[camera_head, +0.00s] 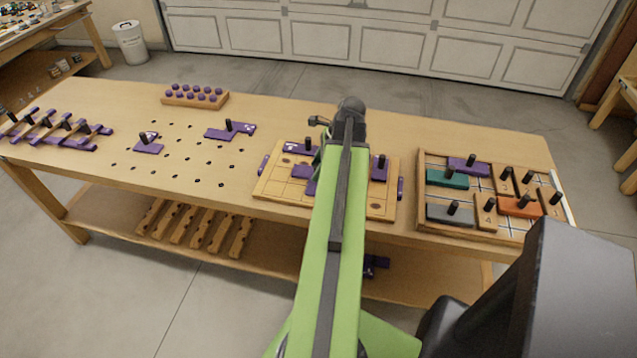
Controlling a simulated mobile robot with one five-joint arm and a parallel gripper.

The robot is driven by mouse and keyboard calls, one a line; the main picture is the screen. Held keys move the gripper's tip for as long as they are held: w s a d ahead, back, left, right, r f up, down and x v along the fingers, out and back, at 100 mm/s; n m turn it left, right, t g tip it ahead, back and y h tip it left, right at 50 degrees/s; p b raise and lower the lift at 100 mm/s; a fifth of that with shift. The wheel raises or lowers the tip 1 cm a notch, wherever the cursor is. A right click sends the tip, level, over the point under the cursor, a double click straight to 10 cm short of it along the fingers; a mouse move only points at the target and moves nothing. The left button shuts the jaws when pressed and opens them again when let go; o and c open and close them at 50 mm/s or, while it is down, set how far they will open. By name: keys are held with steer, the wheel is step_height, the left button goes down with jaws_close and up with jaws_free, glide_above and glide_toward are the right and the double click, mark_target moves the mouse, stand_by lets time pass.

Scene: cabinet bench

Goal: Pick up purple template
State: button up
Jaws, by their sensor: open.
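Several purple templates with black knobs are in view, and I cannot tell which one the task means. One purple template (240,130) and a smaller one (150,147) lie on the bench top left of my arm. On the wooden board under my arm, one template (297,148) is at the back left and another (380,172) at the right. My gripper (317,155) is open above this board, mostly hidden behind my green arm. The arm also hides the middle of the board (272,190). No template is visibly held.
A tray (423,160) with teal, grey, orange and purple blocks stands at the right. A row of purple pieces (55,130) lies at the far left. A pegged block (195,98) sits at the back. The bench front right of the dotted holes is fairly clear.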

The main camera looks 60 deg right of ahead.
steer(key=shift+r, duration=0.15)
steer(key=shift+c, duration=0.5)
jaws_close()
steer(key=shift+r+p, duration=0.35)
steer(key=shift+p, duration=0.1)
steer(key=p+v, duration=0.4)
steer(key=shift+w+a+r+p, duration=0.25)
steer(key=shift+w+r+p, duration=0.05)
steer(key=shift+r, duration=0.15)
steer(key=s+d+r+p, duration=0.3)
steer(key=s+r+p, duration=0.3)
steer(key=s, duration=0.4)
steer(key=w+a+y+b, duration=0.1)
steer(key=w+a, duration=0.3)
steer(key=w, duration=0.6)
